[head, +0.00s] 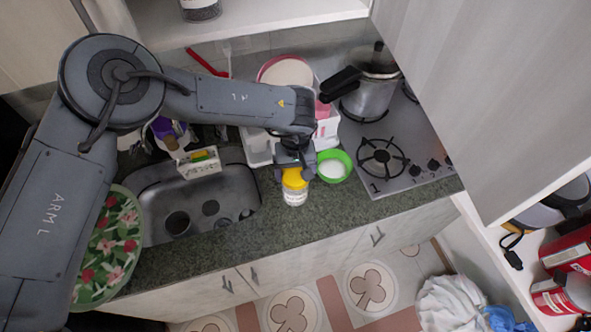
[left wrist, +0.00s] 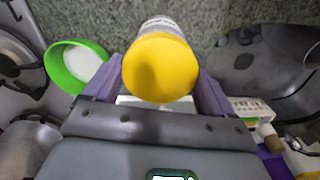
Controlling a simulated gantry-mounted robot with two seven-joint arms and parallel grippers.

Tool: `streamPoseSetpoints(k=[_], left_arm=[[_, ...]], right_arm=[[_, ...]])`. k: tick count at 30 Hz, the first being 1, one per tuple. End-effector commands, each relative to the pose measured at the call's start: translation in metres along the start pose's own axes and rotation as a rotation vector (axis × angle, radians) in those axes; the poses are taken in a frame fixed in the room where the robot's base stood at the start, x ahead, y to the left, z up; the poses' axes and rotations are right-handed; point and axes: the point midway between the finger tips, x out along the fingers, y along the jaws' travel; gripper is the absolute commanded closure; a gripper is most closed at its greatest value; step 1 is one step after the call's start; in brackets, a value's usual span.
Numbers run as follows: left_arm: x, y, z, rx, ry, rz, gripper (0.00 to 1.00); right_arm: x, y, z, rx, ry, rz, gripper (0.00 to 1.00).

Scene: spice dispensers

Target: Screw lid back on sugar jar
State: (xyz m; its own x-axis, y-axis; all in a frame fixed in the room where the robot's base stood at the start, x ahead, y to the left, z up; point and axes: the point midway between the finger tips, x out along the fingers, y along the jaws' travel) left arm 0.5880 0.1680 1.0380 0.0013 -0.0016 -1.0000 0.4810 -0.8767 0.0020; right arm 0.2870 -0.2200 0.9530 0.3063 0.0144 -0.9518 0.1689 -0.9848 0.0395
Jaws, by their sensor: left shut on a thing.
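The sugar jar (head: 295,196) stands upright on the counter in the head view, a small whitish container with a yellow lid (head: 294,178) on top. In the left wrist view the yellow lid (left wrist: 160,68) faces the camera, with part of the jar (left wrist: 161,25) beyond it. My left gripper (head: 291,165) is above the jar in the head view. In the left wrist view my left gripper (left wrist: 160,85) has a purple finger on each side of the yellow lid and is shut on it. Whether the lid is seated on the threads cannot be told. My right gripper is not in view.
A green bowl (head: 333,166) of white contents stands just right of the jar. The sink (head: 232,213) is to the left, the stove (head: 409,172) to the right. A white rack (head: 258,147) is behind. Counter (head: 330,213) in front of the jar is clear.

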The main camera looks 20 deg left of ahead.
Motion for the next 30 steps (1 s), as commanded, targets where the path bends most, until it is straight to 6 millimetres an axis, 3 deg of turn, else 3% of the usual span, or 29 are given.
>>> streamPoseSetpoints(k=[1, 4, 14, 24, 30], left_arm=[[0.001, -0.001, 0.0, -0.002, -0.001, -0.002, 0.13], [0.001, -0.001, 0.0, -0.002, 0.0, -0.002, 0.0], [-0.001, 0.0, 0.0, -0.074, -0.002, 0.0, 0.0], [-0.001, 0.0, 0.001, -0.614, -0.001, 0.0, 0.0], [0.0, 0.001, 0.001, -0.79, 0.0, 0.0, 0.0]], right_arm=[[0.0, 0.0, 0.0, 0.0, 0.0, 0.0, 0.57], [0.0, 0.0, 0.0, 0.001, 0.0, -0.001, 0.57], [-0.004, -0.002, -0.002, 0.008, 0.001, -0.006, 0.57], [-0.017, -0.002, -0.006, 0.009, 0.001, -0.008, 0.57], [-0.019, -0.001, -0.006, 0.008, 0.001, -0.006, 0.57]])
